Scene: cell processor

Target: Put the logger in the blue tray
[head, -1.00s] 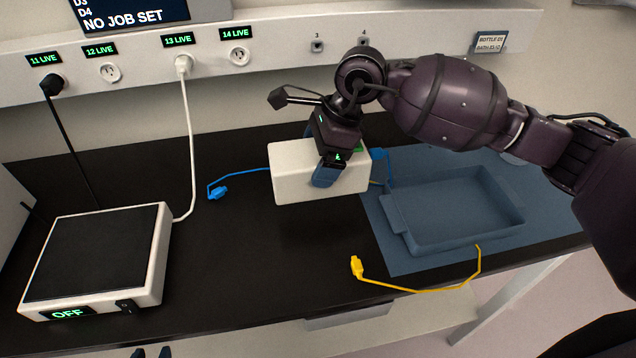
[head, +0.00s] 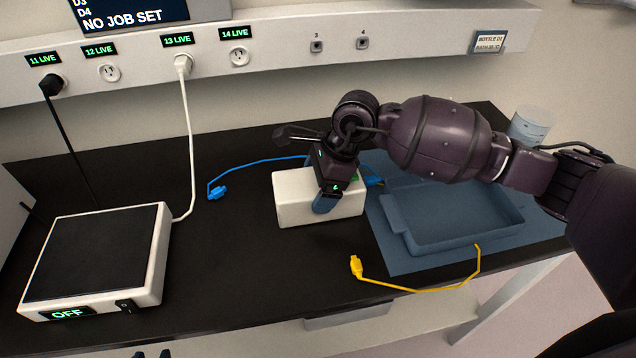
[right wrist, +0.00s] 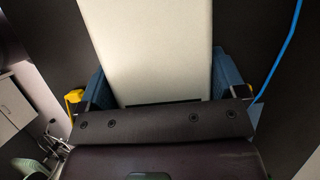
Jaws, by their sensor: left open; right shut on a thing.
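The logger, a white box (head: 290,201), is at the middle of the bench in the head view, just left of the blue tray (head: 452,240). My right gripper (head: 326,203) is shut on it from above, and the right wrist view shows the white box (right wrist: 150,50) between the blue fingers. I cannot tell whether the box touches the bench. The tray is empty in the part I see; my right arm passes over its back side. My left gripper (head: 152,353) shows only its tips at the bottom edge, open and empty.
The tray lies on a blue mat (head: 400,262). A yellow cable (head: 420,291) crosses the front of the mat, and a blue cable (head: 250,168) runs behind the box. A white device reading OFF (head: 95,260) stands left. A pale container (head: 530,124) stands behind my right arm.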

